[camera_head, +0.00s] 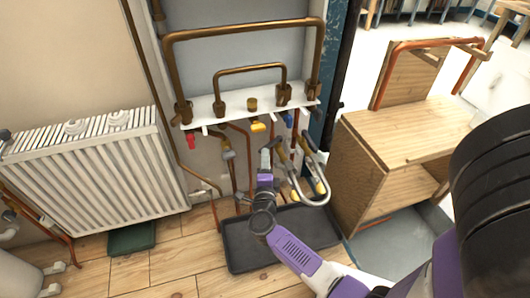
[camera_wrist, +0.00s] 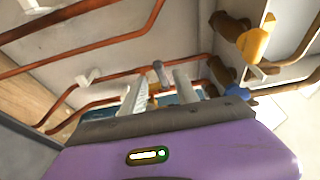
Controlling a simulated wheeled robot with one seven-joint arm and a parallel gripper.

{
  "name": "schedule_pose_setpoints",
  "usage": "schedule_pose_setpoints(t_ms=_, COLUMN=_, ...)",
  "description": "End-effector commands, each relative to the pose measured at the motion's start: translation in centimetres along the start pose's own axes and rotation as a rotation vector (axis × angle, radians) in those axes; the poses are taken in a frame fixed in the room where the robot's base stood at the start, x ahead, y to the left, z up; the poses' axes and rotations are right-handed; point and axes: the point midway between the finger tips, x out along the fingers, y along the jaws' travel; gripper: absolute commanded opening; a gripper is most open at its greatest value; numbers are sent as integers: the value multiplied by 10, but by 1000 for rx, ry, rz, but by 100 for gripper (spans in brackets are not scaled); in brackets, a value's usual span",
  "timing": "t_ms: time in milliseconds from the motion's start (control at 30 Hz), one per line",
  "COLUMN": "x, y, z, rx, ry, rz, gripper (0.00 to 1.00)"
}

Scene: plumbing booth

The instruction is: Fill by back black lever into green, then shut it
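A black lever (camera_head: 308,141) shows at the back right of the pipework, with another black handle (camera_head: 280,153) just left of it. Yellow parts lie close to both. A green shallow container (camera_head: 132,238) sits on the floor below the radiator. My gripper (camera_head: 266,158) is raised in front of the pipes, just left of the black handles. In the wrist view its two fingers (camera_wrist: 160,94) stand apart. A small grey handle-like part (camera_wrist: 159,72) shows between them, farther off or at the tips; contact cannot be told. Flowing water cannot be made out.
A black tray (camera_head: 240,258) lies beneath my arm. A curved chrome spout (camera_head: 318,200) is right of my gripper. Red (camera_head: 191,141), yellow (camera_head: 258,127) and blue (camera_head: 288,120) handles hang under the white shelf (camera_head: 230,105). A radiator (camera_head: 90,175) stands left, a wooden cabinet (camera_head: 365,165) right.

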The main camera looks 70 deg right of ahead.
Motion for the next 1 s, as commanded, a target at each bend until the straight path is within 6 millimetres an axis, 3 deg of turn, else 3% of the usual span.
schedule_pose_setpoints(t_ms=300, x=42, y=1, z=0, rx=0, ry=0, rz=-2, gripper=36)
schedule_pose_setpoints(t_ms=667, x=49, y=0, z=1, rx=-3, ry=-2, rz=-1, gripper=36)
schedule_pose_setpoints(t_ms=867, x=49, y=0, z=1, rx=-3, ry=-2, rz=-2, gripper=1)
schedule_pose_setpoints(t_ms=1000, x=49, y=0, z=1, rx=-3, ry=-2, rz=-2, gripper=0)
